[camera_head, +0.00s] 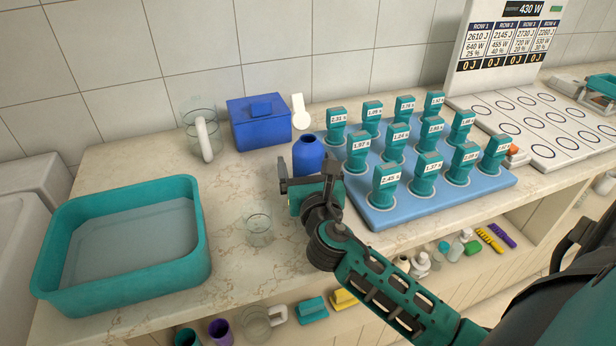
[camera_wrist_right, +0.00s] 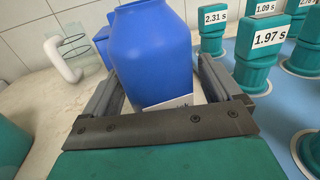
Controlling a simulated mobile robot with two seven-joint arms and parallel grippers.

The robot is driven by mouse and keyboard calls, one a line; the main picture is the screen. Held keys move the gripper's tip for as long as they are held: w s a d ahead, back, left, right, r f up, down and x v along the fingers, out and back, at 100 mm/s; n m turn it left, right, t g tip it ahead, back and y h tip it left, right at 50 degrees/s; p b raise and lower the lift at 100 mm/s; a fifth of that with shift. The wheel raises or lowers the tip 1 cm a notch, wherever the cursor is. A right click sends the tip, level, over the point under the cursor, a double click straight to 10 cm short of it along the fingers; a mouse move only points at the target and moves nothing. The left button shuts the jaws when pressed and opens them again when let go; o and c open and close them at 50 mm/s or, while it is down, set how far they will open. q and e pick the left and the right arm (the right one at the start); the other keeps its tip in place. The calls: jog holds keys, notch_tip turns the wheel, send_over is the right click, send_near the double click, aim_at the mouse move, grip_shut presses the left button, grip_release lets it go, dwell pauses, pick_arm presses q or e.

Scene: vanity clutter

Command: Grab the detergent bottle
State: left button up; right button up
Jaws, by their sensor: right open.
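A blue bottle (camera_head: 308,153) with a rounded shoulder and narrower neck stands upright on the counter, left of the blue tray. I take it to be the detergent bottle; part of a white label shows low on it, but I cannot read it. My right gripper (camera_head: 305,177) is at the bottle's near side and hides its lower part. In the right wrist view, the bottle (camera_wrist_right: 150,52) stands between the two open fingers of the right gripper (camera_wrist_right: 165,82), one on each side. A gap shows at the left finger; contact at the right is unclear. My left gripper is not in view.
A blue tray (camera_head: 373,217) with several labelled teal stoppers is close on the right. A clear glass (camera_head: 257,228) stands at the near left, a blue box (camera_head: 259,128) behind. A teal basin (camera_head: 190,262) of water is at left. The counter between basin and glass is free.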

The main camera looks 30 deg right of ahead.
jog(key=shift+w+d, duration=0.15)
jog(key=shift+w, duration=0.2)
jog(key=shift+c, duration=0.2)
jog(key=c, duration=1.2)
